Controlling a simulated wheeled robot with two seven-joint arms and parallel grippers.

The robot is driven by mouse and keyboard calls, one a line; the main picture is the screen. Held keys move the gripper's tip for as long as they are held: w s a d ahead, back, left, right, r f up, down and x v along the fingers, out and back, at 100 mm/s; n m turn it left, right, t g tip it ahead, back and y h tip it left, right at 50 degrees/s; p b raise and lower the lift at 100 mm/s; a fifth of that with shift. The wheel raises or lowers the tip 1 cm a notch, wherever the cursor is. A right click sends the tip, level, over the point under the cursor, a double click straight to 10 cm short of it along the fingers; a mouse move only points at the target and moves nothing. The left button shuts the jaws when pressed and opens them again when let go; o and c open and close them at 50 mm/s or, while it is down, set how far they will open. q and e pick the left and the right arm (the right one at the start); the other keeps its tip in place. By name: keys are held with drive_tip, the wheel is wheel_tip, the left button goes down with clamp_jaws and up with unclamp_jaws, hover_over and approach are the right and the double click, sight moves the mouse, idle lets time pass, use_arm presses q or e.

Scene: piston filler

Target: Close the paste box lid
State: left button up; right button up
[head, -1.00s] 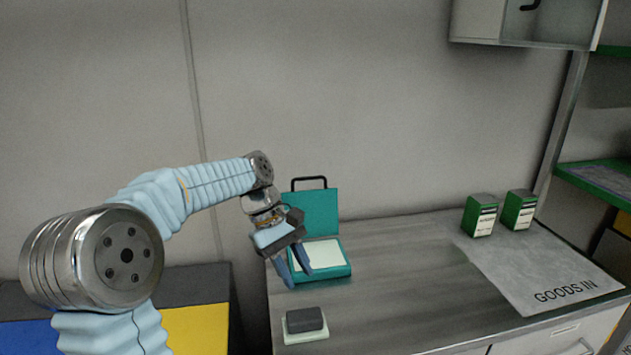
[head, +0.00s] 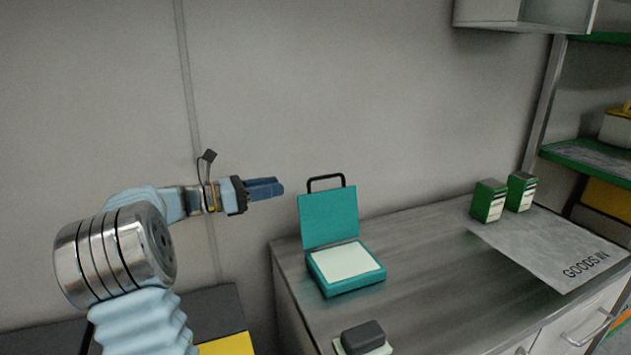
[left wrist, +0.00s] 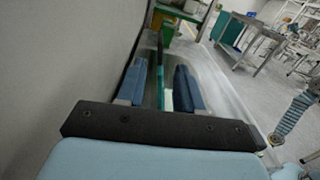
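The paste box (head: 345,282) is a teal box on the bench with a pale paste surface inside. Its teal lid (head: 328,217) stands upright at the back edge, open, with a black handle (head: 326,179) on top. My left gripper (head: 280,188) is in the air left of the lid, near the height of its upper part, pointing right and not touching it. In the left wrist view its blue fingers (left wrist: 160,88) are apart with nothing held; the lid (left wrist: 159,70) shows edge-on beyond the gap. My right gripper is not seen.
A dark block (head: 363,336) lies on a pale pad at the bench's front. Two green cartons (head: 489,201) stand at the right by the GOODS IN sheet (head: 560,250). The wall is close behind the bench. The bench (head: 430,260) middle is clear.

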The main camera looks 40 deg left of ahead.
sight(313, 180)
use_arm(q)
drive_tip(key=x, duration=1)
drive_tip(key=shift+w+d, duration=0.2)
drive_tip(key=shift+w, duration=0.15)
drive_tip(key=shift+c, duration=0.3)
clamp_jaws()
